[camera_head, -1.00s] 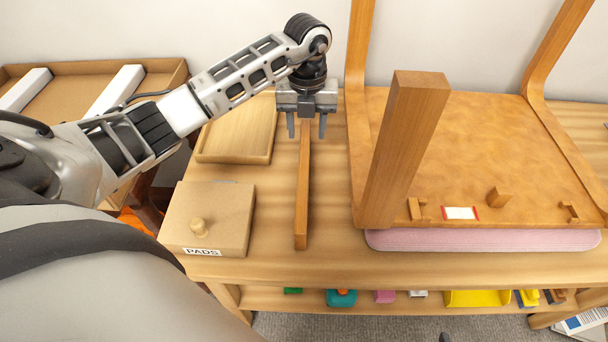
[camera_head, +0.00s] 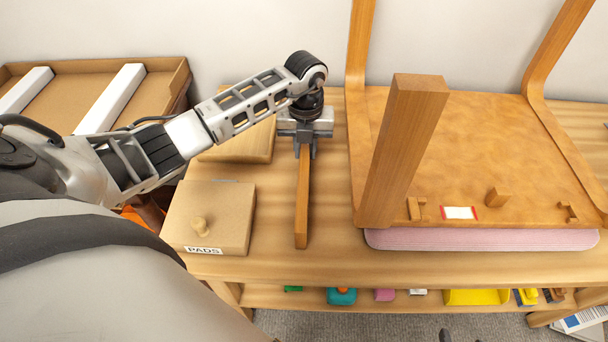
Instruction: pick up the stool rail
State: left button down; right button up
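The stool rail (camera_head: 302,205) is a long, narrow brown wooden bar lying on the workbench, running from near to far. My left gripper (camera_head: 305,153) points down at the rail's far part, with one finger on each side of it. The fingers look closer together than before and close against the rail's sides; the rail still lies on the bench. The gripper and wrist hide the rail's far end. My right gripper is not in view.
The upturned stool (camera_head: 480,150) rests on a pink pad (camera_head: 480,240) to the right, its near leg (camera_head: 404,150) standing tall. The shelf below holds several small items.

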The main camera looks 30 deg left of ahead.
pick_arm(q)
jog(key=shift+r, duration=0.1)
notch_tip(320, 180, up, 10)
dwell(0.6)
dwell(0.9)
